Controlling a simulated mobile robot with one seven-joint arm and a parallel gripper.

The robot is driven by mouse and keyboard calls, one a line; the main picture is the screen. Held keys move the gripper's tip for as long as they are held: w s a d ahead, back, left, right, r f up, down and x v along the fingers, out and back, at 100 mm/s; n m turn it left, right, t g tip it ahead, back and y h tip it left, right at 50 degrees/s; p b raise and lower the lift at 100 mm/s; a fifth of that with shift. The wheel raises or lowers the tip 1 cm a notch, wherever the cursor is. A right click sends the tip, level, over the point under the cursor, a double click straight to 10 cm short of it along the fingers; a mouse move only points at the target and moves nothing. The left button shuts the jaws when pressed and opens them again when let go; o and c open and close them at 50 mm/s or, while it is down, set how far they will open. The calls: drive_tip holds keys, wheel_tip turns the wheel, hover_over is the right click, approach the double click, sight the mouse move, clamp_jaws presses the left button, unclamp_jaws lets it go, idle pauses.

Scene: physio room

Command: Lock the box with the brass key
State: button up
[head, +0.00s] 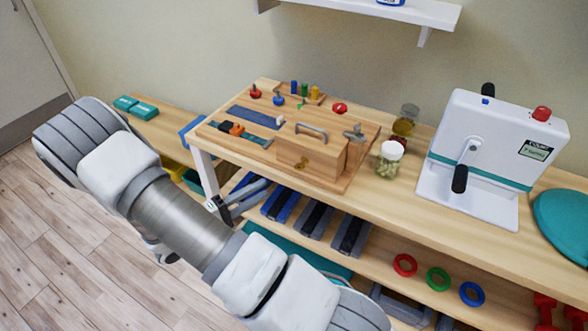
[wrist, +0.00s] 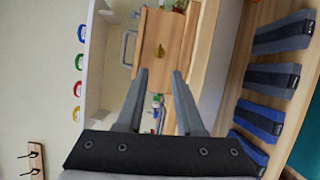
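The wooden box (head: 322,160) stands on a wooden board on the bench, with a metal handle (head: 311,131) on top; its lid looks closed. A small brass piece (head: 300,163) sits on its front face. The wrist view shows the box (wrist: 181,38) turned sideways, with the brass piece (wrist: 159,52) ahead of the fingertips. I cannot tell whether this is only the lock plate or also the brass key; no separate key is clear. My gripper (head: 245,198) is in front of the bench, left of and below the box front. In the wrist view my gripper (wrist: 160,75) is open and empty.
The board also carries coloured knobs (head: 278,99) and a metal latch or tap (head: 354,132). A lidded jar (head: 389,160) and a white crank device (head: 490,155) stand to the right.

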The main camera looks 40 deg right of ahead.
sight(301, 165)
drive_tip(key=d, duration=1.1)
drive_tip(key=shift+d+r, duration=0.2)
drive_tip(key=shift+d, duration=0.15)
drive_tip(key=shift+c, duration=0.3)
clamp_jaws()
